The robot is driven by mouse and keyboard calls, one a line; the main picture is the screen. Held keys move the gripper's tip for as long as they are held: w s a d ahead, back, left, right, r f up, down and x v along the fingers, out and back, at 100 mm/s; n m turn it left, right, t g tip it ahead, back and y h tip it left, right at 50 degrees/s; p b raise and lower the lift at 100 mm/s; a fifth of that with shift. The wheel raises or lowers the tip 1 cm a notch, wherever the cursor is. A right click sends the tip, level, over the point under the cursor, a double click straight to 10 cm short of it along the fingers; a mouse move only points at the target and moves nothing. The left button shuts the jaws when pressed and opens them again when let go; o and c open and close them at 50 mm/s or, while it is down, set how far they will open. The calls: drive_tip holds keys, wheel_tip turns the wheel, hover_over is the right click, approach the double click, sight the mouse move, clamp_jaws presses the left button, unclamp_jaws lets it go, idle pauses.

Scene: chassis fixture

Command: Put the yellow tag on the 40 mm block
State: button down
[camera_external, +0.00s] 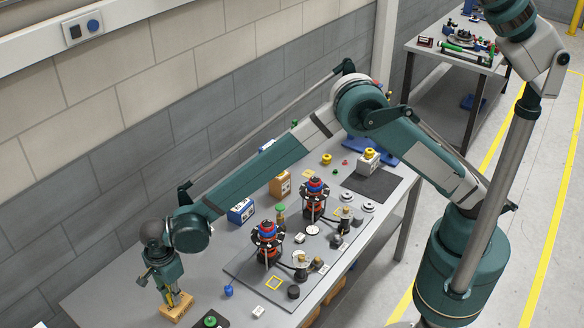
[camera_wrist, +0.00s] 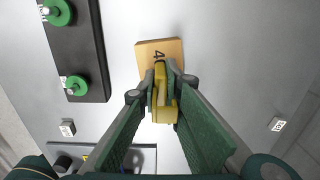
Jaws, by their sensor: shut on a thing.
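My gripper (camera_external: 169,290) is low over the near left part of the bench. Its fingers, also in the wrist view (camera_wrist: 161,78), are closed on the yellow tag (camera_wrist: 162,107). A tan wooden block (camera_wrist: 147,52) lies at the fingertips in the wrist view; a "4" shows on it and the rest of the marking is hidden. The same block (camera_external: 177,311) sits on the grey bench under the gripper in the external view. The tag's far end overlaps the block in the wrist view; I cannot tell whether it touches it.
A dark strip (camera_wrist: 84,40) with green knobs lies left of the block in the wrist view. Small white labelled cubes (camera_wrist: 67,128) (camera_wrist: 277,125) lie on either side. A fixture plate (camera_external: 243,271) with two red-and-blue towers, a blue box (camera_external: 241,211) and a brown box (camera_external: 281,185) stand farther right.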

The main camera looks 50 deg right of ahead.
drive_tip(key=shift+f, duration=0.3)
drive_tip(key=shift+f, duration=0.15)
drive_tip(key=c, duration=2.5)
unclamp_jaws()
drive_tip(key=shift+r, duration=0.2)
wheel_tip(320, 180, up, 12)
drive_tip(key=shift+s, duration=0.15)
